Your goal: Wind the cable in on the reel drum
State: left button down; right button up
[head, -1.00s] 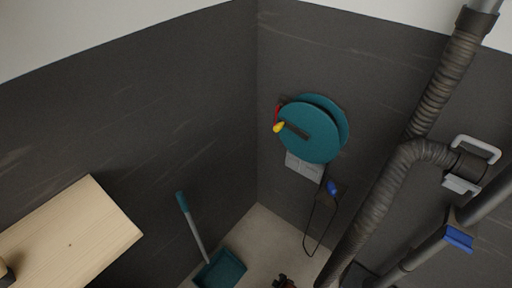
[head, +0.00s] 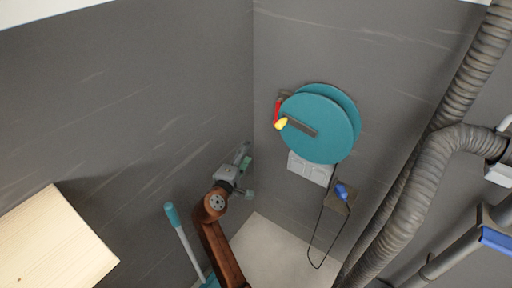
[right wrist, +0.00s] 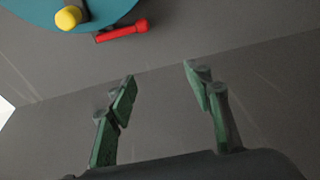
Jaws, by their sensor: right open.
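The teal reel drum (head: 325,140) is mounted on the right-hand dark wall. On its front are a dark crank arm (head: 302,127) with a yellow knob (head: 281,123) at its left end, and a red lever (head: 278,108). A thin dark cable (head: 310,235) hangs in a loop below, by a blue plug (head: 342,190). My right gripper (head: 247,170) is open and empty, below and left of the drum, apart from it. In the right wrist view, its green-padded fingers (right wrist: 162,82) are spread; the yellow knob (right wrist: 68,18) and red lever (right wrist: 122,31) show beyond them.
A grey box (head: 310,169) is on the wall under the drum. A thick ribbed hose (head: 412,185) runs down the right side. A teal-handled tool (head: 181,238) stands left of my right arm. A light wooden board (head: 50,245) is at lower left.

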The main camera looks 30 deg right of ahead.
aim_at(278, 127)
jog(key=s+d+r+m+g+h+b, duration=0.2)
jog(key=s+r+m+g+h, duration=0.1)
jog(key=s+r, duration=0.55)
pick_arm(q)
notch_tip(278, 127, up, 5)
jog(key=w+d+b, duration=0.1)
jog(key=w, duration=0.2)
pick_arm(e)
jog(key=w+d, duration=0.1)
jog(key=d, duration=0.1)
jog(key=w+d+r, duration=0.1)
jog(key=w+d, duration=0.2)
jog(key=d, duration=0.1)
jog(key=shift+w+d+r, duration=0.2)
jog(key=shift+d+r, duration=0.1)
jog(key=shift+d, duration=0.05)
jog(key=x, duration=0.2)
jog(key=p+x, duration=0.1)
jog(key=shift+w+d+r, duration=0.1)
jog(key=shift+d+r, duration=0.1)
jog(key=shift+d, duration=0.2)
pick_arm(q)
jog(key=f, duration=0.1)
jog(key=s+f, duration=0.1)
jog(key=s+a+f, duration=0.1)
jog(key=f, duration=0.1)
pick_arm(e)
jog(key=shift+w+d+f, duration=0.15)
jog(key=shift+d, duration=0.25)
jog(key=shift+c, duration=0.5)
